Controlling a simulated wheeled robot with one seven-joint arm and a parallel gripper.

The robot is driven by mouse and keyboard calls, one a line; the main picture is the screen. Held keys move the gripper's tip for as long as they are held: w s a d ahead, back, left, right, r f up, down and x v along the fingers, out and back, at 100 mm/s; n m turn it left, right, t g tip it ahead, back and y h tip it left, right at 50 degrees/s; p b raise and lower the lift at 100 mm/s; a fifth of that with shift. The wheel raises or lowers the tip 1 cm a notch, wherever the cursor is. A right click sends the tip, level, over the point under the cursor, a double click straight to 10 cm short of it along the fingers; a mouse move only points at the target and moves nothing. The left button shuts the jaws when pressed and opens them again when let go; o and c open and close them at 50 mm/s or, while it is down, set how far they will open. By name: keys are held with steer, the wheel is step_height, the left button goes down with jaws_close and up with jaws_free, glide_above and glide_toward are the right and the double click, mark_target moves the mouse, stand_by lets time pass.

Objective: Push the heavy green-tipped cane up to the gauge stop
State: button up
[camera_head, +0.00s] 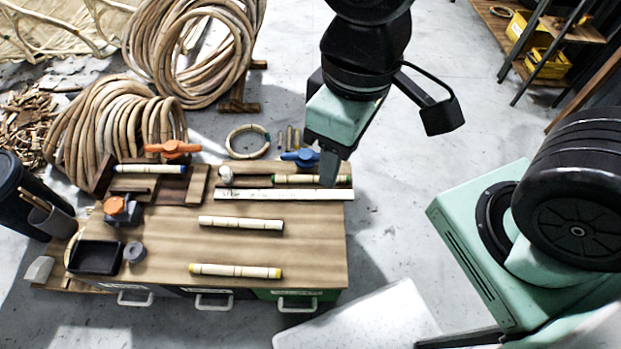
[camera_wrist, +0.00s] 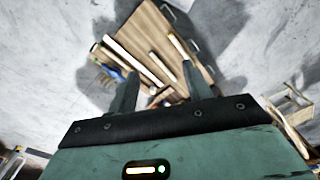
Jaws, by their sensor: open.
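The green-tipped cane (camera_head: 310,179) lies along the back right of the wooden bench, behind a white ruled strip (camera_head: 284,194). Green bands show near both of its ends. A pale rounded piece (camera_head: 226,174) stands to its left with a gap between; I cannot tell whether this is the gauge stop. My gripper (camera_head: 328,170) points down at the cane's right part and hides some of it; contact is unclear. In the wrist view its fingers (camera_wrist: 160,72) are spread, with nothing seen held between them and the bench below.
A blue-tipped cane (camera_head: 150,169) lies by an orange-handled clamp (camera_head: 173,148). A black tray (camera_head: 96,257) sits front left.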

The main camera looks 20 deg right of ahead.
steer(key=c, duration=0.4)
steer(key=w+f+b, duration=0.1)
steer(key=f+m+b, duration=0.1)
steer(key=f, duration=0.1)
steer(key=shift+w+m, duration=0.3)
steer(key=shift+w, duration=0.1)
jaws_close()
steer(key=w+d+f+m+y+b, duration=0.1)
steer(key=w+d+f+m+b, duration=0.2)
steer(key=w+f+m+b, duration=0.55)
steer(key=w+d+f+m+b, duration=0.3)
steer(key=w+f+m+b, duration=0.25)
steer(key=f, duration=0.55)
steer(key=w+d+f+m+h+b, duration=0.1)
steer(key=w+d+f+m+b, duration=0.3)
steer(key=d+f, duration=0.35)
steer(key=w+d+f+m+b, duration=0.2)
steer(key=d+f+m+b, duration=0.4)
steer(key=f, duration=0.3)
steer(key=w+d+f+m+h+b, duration=0.1)
steer(key=w+d+f+m+b, duration=0.25)
steer(key=d+f, duration=0.5)
steer(key=w+a+f+m+b, duration=0.1)
steer(key=a+f+b, duration=0.3)
steer(key=f, duration=0.5)
steer(key=shift+w+f+b, duration=0.4)
